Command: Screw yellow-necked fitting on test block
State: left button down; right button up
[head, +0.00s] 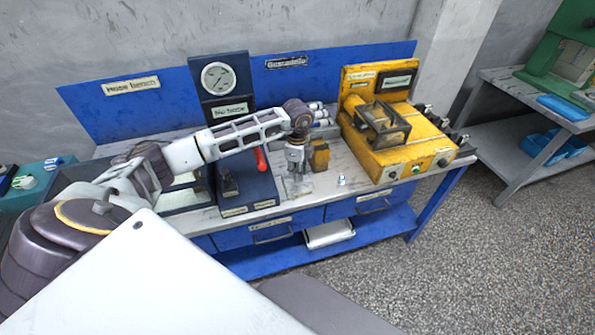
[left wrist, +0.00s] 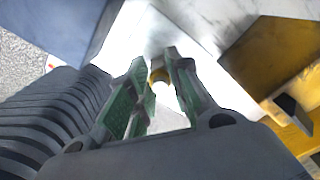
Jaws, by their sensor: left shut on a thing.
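My left gripper (head: 295,168) points down over the front middle of the bench. In the left wrist view its green-padded fingers (left wrist: 156,66) are shut on a small piece with a yellow ring, which I take as the yellow-necked fitting (left wrist: 160,76). Most of the fitting is hidden by the fingers. A small yellow block (head: 318,155), possibly the test block, stands just right of the gripper; a yellow block also shows at right in the left wrist view (left wrist: 265,60). I cannot tell whether the fitting touches anything. My right gripper is not in view.
A small pale fitting (head: 341,181) stands on the bench top right of the gripper. A large yellow machine (head: 400,145) fills the bench's right side. A dark blue stand with a gauge (head: 219,78) and red lever (head: 260,160) is on the left. Pale bottle-like pieces (head: 320,112) stand behind.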

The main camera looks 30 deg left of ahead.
pick_arm(q)
jog(key=shift+m+b, duration=0.6)
jog(key=shift+m, duration=2)
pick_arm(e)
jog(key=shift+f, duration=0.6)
pick_arm(q)
jog(key=shift+f+m, duration=0.1)
jog(key=shift+m, duration=0.2)
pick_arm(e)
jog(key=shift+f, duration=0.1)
pick_arm(q)
jog(key=shift+m+b, duration=0.8)
jog(key=shift+m, duration=1.8)
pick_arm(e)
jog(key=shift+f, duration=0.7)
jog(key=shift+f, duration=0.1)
pick_arm(q)
jog(key=shift+f+m+b, duration=0.1)
jog(key=shift+m+b, duration=0.65)
jog(key=shift+m, duration=1.65)
jog(key=shift+a+m, duration=0.1)
jog(key=shift+m, duration=0.3)
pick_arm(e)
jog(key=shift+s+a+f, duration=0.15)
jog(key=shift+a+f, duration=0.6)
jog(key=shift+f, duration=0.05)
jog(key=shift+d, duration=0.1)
